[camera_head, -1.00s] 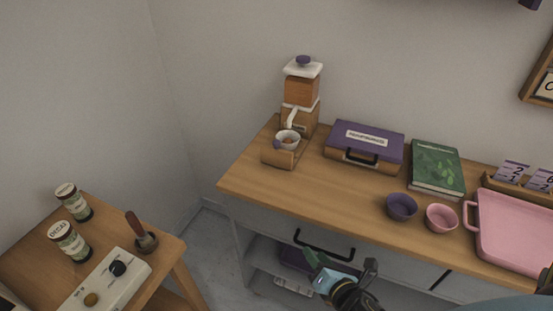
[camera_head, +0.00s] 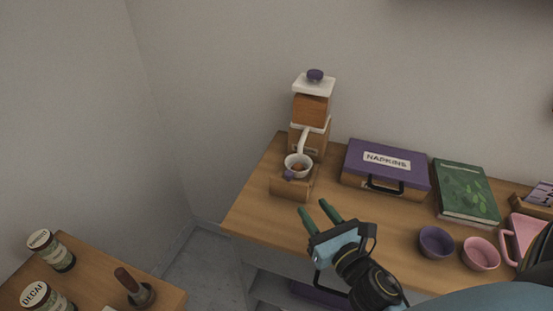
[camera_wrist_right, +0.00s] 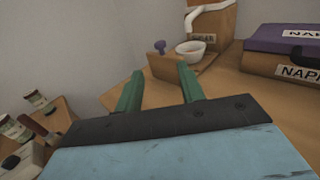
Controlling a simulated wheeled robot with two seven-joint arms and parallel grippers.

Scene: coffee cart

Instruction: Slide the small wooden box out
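The small wooden box (camera_head: 289,188) stands at the front foot of the wooden coffee grinder (camera_head: 311,108), with a purple knob (camera_head: 288,175) at its front. A small white bowl (camera_head: 298,170) sits at the box; whether it rests in or on it is unclear. In the right wrist view the box's front panel (camera_wrist_right: 166,68) shows just beyond my fingers. My right gripper (camera_head: 316,209) is open and empty, its green fingers pointing toward the box from the table's front side, apart from it. The right wrist view also shows the open fingers (camera_wrist_right: 158,80). My left gripper is not in view.
A purple-lidded napkin box (camera_head: 386,169) and green book (camera_head: 466,192) stand right of the grinder. A purple bowl (camera_head: 436,242) and pink bowl (camera_head: 481,254) sit near the front edge. A lower side table (camera_head: 85,270) with jars is at left.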

